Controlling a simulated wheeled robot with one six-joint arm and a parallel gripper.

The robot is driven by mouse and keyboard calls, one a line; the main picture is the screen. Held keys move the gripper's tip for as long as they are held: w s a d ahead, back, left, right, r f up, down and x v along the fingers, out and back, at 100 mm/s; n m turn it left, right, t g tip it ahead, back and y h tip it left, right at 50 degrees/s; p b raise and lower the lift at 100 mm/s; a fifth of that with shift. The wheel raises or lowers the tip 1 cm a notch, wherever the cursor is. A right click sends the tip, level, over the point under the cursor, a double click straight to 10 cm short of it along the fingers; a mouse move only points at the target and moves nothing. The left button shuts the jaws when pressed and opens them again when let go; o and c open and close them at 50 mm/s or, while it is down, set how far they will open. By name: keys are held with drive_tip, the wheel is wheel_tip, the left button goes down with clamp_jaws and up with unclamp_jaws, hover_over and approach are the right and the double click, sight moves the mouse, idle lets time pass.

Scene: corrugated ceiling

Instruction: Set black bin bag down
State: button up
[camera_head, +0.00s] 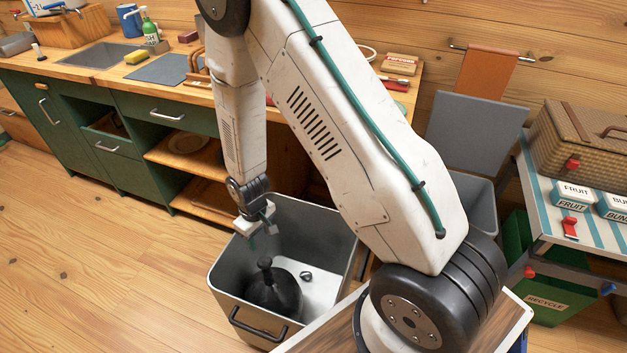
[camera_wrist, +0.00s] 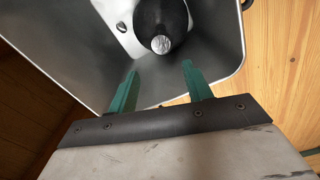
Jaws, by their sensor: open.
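The black bin bag (camera_head: 273,291) is a dark, rounded bundle with a knotted top. It sits on the floor of an open grey metal bin (camera_head: 221,284), towards the near left wall. In the wrist view the bag (camera_wrist: 160,20) is at the top, beyond the fingertips, and the bin (camera_wrist: 70,60) surrounds it. My gripper (camera_head: 262,226) is over the bin, above the bag and apart from it. In the wrist view its two green fingers (camera_wrist: 160,72) are spread with nothing between them.
A small dark round object (camera_head: 306,276) lies on the bin's pale floor. A green cabinet with a wooden counter (camera_head: 95,75) stands behind on the left. A striped table (camera_head: 545,215) and a green recycle bin (camera_head: 545,300) stand on the right. The wooden floor at left is clear.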

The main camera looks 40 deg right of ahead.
drive_tip(key=s+d+r+m, duration=0.1)
drive_tip(key=s+d+r, duration=0.15)
drive_tip(key=r, duration=1.15)
drive_tip(key=s+d+r+m, duration=0.1)
drive_tip(key=s+r, duration=0.2)
drive_tip(key=r, duration=1.1)
drive_tip(key=s+d+r, duration=0.1)
drive_tip(key=s+r, duration=0.6)
drive_tip(key=s, duration=0.2)
drive_tip(key=s+d+r+m+t, duration=0.1)
drive_tip(key=s+d+r, duration=0.1)
drive_tip(key=s+r, duration=0.5)
drive_tip(key=shift+s+d+m, duration=0.25)
drive_tip(key=shift+s+m, duration=0.05)
drive_tip(key=shift+s, duration=1.35)
